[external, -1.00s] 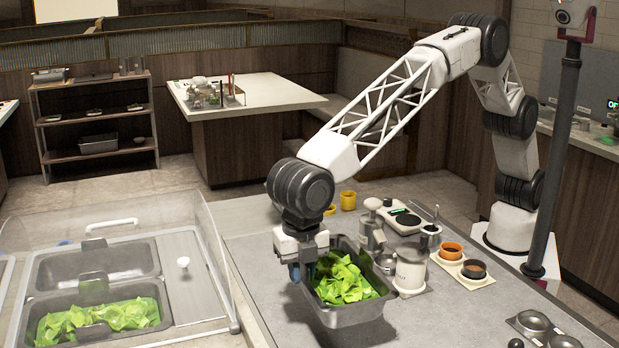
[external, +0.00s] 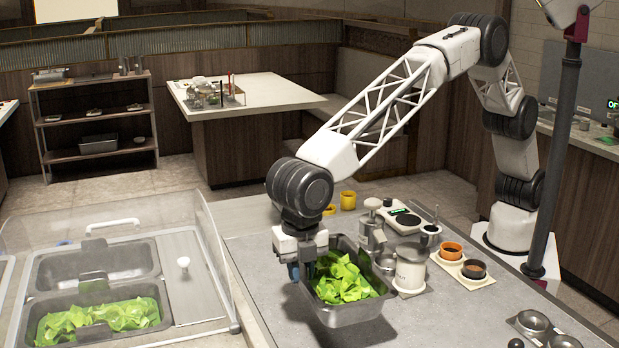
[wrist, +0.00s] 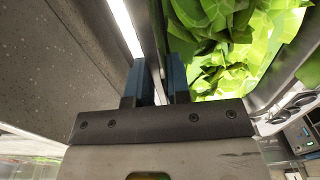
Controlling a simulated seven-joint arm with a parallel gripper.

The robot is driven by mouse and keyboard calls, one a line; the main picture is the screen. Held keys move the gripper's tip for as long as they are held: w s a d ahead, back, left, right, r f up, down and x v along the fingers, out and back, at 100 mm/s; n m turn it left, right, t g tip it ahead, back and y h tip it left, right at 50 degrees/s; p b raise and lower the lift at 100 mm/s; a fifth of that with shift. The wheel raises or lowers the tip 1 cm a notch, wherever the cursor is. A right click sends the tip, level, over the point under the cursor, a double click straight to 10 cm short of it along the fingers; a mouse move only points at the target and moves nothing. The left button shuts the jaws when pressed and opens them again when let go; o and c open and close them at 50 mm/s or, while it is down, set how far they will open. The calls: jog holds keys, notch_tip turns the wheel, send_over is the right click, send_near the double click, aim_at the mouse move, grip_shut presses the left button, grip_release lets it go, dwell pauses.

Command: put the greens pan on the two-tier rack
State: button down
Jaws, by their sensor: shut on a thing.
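The greens pan (external: 352,312) is a grey metal pan filled with bright green leaves, over the grey counter in the external view. My gripper (external: 301,272) is shut on the pan's left wall, pointing down. The wrist view shows my gripper's blue fingers (wrist: 160,80) on either side of the pan's rim, with the leaves (wrist: 235,40) to the right. The pan looks about level; I cannot tell how far its underside is from the counter. A shelf rack (external: 97,115) stands at the back left; I cannot tell whether it is the two-tier rack.
Right of the pan stand metal pump containers (external: 410,270), a scale (external: 404,219) and orange and black cups (external: 452,250). At left, a clear-guarded station holds another pan of greens (external: 40,318) and an empty pan (external: 60,268). Round wells (external: 533,322) sit front right.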

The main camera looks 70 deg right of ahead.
jog(key=w+d+f, duration=0.1)
jog(key=w+d, duration=0.4)
jog(key=w, duration=0.3)
jog(key=w+d, duration=0.4)
jog(key=w, duration=0.5)
send_over(219, 222)
notch_tip(219, 222, down, 5)
jog(key=shift+w+r, duration=0.1)
jog(key=shift+r, duration=0.1)
jog(key=shift+f, duration=0.1)
notch_tip(219, 222, down, 6)
jog(key=shift+f, duration=0.15)
jog(key=shift+f, duration=1.75)
jog(key=shift+f, duration=0.1)
jog(key=c, duration=1.1)
grip_release()
